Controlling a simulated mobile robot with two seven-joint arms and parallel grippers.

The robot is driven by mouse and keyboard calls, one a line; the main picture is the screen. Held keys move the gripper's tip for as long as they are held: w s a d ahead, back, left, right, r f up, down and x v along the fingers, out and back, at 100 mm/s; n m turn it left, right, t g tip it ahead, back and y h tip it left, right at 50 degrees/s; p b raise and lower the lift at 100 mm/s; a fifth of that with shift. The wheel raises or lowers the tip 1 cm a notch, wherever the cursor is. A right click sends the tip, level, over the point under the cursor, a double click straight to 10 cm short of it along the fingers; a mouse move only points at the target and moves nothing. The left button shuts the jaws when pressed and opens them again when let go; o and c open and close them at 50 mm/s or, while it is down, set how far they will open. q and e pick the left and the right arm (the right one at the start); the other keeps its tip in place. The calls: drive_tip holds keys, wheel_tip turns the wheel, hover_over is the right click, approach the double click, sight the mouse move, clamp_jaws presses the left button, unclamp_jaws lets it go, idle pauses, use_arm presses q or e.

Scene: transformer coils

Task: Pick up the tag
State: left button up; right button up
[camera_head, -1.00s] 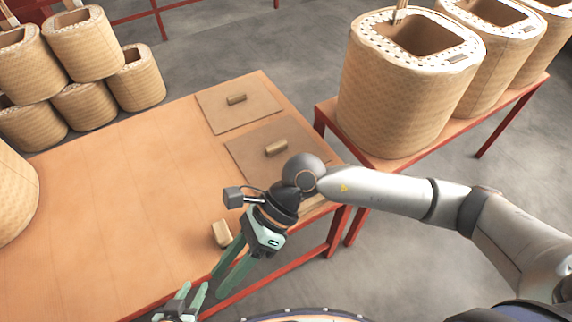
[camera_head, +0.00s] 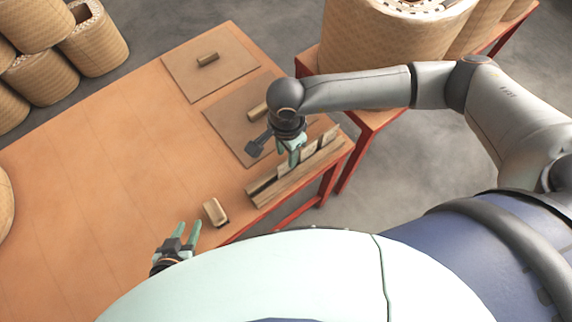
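Several small upright tag-like pieces (camera_head: 309,149) stand in a slotted wooden holder (camera_head: 290,182) at the table's front right edge. I cannot tell which one is the tag. My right gripper (camera_head: 291,160) points down at the holder, over or beside the pieces. Its fingertips are small and partly overlap them, so I cannot tell whether it touches or grips one. My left gripper (camera_head: 187,228) is low at the table's front edge, fingers apart and empty.
A small tan block (camera_head: 215,212) lies between the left gripper and the holder. Two brown boards (camera_head: 183,72) (camera_head: 233,128) each bear a small block (camera_head: 208,59) (camera_head: 257,112). Large coils stand on a side table at right.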

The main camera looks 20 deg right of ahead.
sight(286, 162)
drive_tip(key=shift+w+f+p, duration=0.2)
drive_tip(key=shift+f+p, duration=0.15)
drive_tip(key=shift+f, duration=2.35)
clamp_jaws()
